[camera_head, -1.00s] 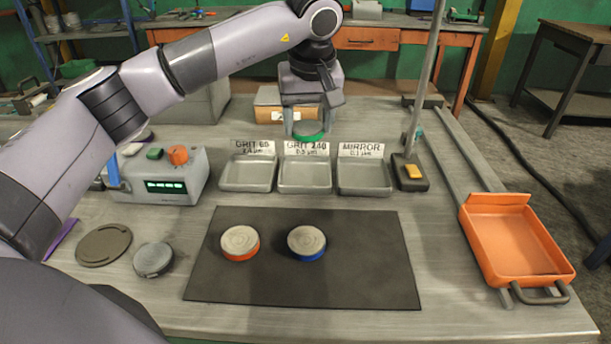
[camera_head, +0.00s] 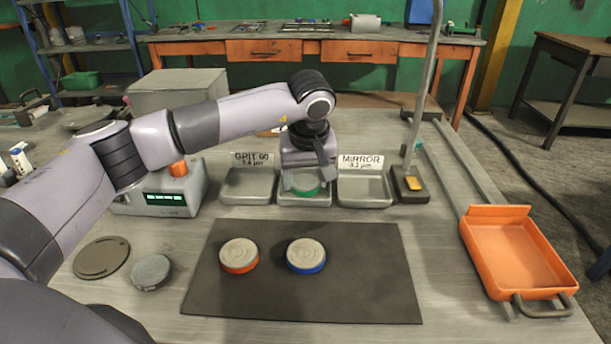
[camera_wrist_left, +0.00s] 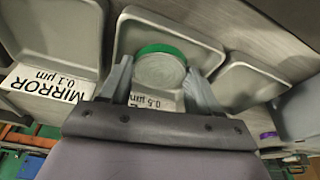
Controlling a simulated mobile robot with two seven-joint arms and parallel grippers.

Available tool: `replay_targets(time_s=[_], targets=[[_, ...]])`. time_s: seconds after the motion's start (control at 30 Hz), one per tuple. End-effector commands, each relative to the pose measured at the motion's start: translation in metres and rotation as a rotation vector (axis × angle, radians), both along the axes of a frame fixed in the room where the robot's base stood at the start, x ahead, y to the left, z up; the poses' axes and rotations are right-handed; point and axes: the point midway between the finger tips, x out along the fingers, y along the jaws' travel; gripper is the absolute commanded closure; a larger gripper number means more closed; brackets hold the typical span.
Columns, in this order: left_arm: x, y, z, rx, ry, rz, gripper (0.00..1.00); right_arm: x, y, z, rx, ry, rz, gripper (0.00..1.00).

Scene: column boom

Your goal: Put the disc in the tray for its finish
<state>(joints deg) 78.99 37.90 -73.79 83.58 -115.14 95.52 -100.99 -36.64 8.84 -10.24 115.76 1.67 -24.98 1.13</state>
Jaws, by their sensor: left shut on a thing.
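My left gripper (camera_head: 305,184) is shut on a disc with a green band (camera_head: 305,188), low in the middle tray (camera_head: 306,202). The wrist view shows the grey top of this green-banded disc (camera_wrist_left: 160,68) between the two fingers, within the tray's outline. I cannot tell whether the disc touches the tray floor. The left tray (camera_head: 248,186), labelled GRIT 60, and the right tray (camera_head: 365,188), labelled MIRROR, are empty. The middle tray's label is hidden by the arm in the head view; the wrist view shows part of it (camera_wrist_left: 152,103), reading 0.5 µm. My right gripper is not in view.
An orange-banded disc (camera_head: 239,256) and a blue-banded disc (camera_head: 306,256) lie on the dark mat (camera_head: 350,295). A gauge box (camera_head: 165,199) stands left of the trays. A metal post (camera_head: 423,100) rises at right, near an orange pan (camera_head: 515,255).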

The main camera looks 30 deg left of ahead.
Motion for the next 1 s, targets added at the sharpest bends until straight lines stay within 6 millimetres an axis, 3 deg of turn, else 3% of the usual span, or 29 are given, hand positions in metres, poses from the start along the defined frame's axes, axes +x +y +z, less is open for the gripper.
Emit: replay_targets(time_s=[0.1, 0.13, 0.17, 0.57, 1.0], targets=[[0.0, 0.0, -0.003, 0.0, -0.001, 0.0, 0.83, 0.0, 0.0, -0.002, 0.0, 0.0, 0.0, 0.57], [0.0, 0.0, -0.004, 0.0, 0.0, 0.0, 0.35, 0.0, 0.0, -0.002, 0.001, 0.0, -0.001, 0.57], [0.0, 0.0, -0.003, 0.0, 0.0, 0.0, 0.27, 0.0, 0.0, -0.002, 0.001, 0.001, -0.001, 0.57], [0.0, -0.001, 0.005, 0.0, -0.001, 0.0, 0.27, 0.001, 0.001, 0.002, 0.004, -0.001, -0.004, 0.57], [-0.018, -0.015, 0.088, 0.0, -0.003, -0.001, 0.27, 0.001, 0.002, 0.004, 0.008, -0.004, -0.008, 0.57]])
